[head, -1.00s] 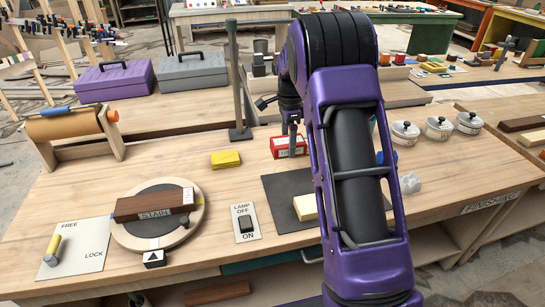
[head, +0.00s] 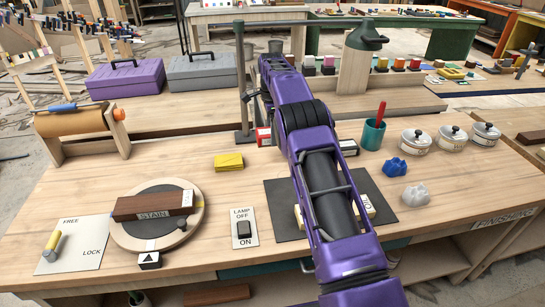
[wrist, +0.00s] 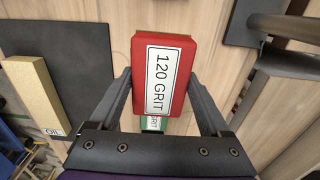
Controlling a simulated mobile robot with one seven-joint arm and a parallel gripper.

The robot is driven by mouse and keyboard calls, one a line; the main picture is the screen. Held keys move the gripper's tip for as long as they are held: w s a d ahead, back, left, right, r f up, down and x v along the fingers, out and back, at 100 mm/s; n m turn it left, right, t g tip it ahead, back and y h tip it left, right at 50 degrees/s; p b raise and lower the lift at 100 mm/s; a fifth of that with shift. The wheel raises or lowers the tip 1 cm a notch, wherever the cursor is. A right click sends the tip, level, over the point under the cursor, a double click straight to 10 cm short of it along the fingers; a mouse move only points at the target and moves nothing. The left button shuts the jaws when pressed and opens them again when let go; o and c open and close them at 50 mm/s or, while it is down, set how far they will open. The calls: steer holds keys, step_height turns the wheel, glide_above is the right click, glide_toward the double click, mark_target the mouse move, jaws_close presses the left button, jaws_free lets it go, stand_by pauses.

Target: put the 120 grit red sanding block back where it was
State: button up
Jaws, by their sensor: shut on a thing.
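The red sanding block (wrist: 166,75), labelled "120 GRIT", is between the two fingers of my gripper (wrist: 166,100) in the wrist view. The gripper is shut on it. Part of a green block (wrist: 155,124) with a "GRIT" label shows past the red block's lower edge. In the head view, a red piece with a white label (head: 263,137) shows at the left of my arm, close to the lamp post base; it looks like the held block. My arm hides the fingers there. I cannot tell how high the block is above the bench.
A dark mat (head: 283,210) with pale yellow blocks lies under my arm. A yellow block (head: 228,162) is on the left, a teal cup (head: 373,134) on the right. The lamp post (wrist: 280,65) rises close beside my gripper. Bare wood lies around the yellow block.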

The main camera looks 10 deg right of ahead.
mark_target(272, 160)
step_height(272, 160, down, 8)
steer(key=shift+f+b, duration=0.2)
steer(key=shift+b, duration=0.1)
steer(key=shift+f, duration=0.15)
steer(key=o, duration=1.1)
steer(key=shift+o, duration=0.2)
step_height(272, 160, up, 12)
steer(key=shift+r+p, duration=0.15)
steer(key=shift+p, duration=0.65)
